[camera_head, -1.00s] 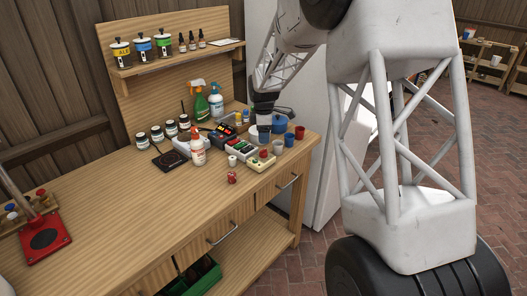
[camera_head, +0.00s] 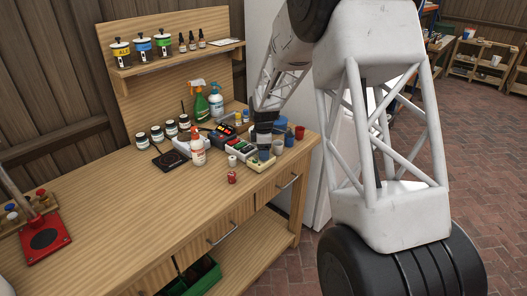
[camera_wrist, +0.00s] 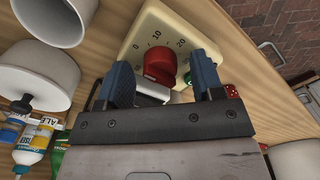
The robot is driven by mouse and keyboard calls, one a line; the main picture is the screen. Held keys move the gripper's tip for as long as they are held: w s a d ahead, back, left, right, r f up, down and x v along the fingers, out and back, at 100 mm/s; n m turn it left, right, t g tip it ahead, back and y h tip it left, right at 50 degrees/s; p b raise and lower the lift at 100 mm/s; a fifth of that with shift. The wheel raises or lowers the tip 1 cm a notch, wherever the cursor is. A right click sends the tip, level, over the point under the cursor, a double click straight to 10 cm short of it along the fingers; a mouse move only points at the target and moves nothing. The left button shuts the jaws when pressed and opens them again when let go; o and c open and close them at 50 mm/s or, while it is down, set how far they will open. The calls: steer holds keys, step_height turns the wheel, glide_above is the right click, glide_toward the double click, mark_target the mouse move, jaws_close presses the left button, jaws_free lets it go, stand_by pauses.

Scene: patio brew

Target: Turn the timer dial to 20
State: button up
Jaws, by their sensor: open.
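The timer (camera_head: 262,165) is a cream box near the front right edge of the bench. In the wrist view its cream face (camera_wrist: 189,22) shows the numbers 0, 10 and 20 around a red dial (camera_wrist: 160,62). Where the dial points is not clear. My gripper (camera_wrist: 163,78) is open, with one blue-grey finger to each side of the dial's near side and nothing visibly held. I cannot tell whether the fingers touch the dial. In the head view my gripper (camera_head: 263,150) hangs just above the timer and hides part of it.
A white-and-orange bottle (camera_head: 198,152), a white cup (camera_head: 232,160) and a small red item (camera_head: 231,177) stand to the left. A grey cup (camera_head: 277,146) and a red cup (camera_head: 299,132) stand to the right. The front left of the bench (camera_head: 150,215) is clear.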

steer(key=shift+c, duration=0.2)
steer(key=c, duration=0.9)
steer(key=shift+f+m, duration=0.1)
steer(key=shift+m, duration=0.3)
steer(key=m, duration=0.8)
steer(key=shift+m, duration=0.4)
steer(key=m, duration=1)
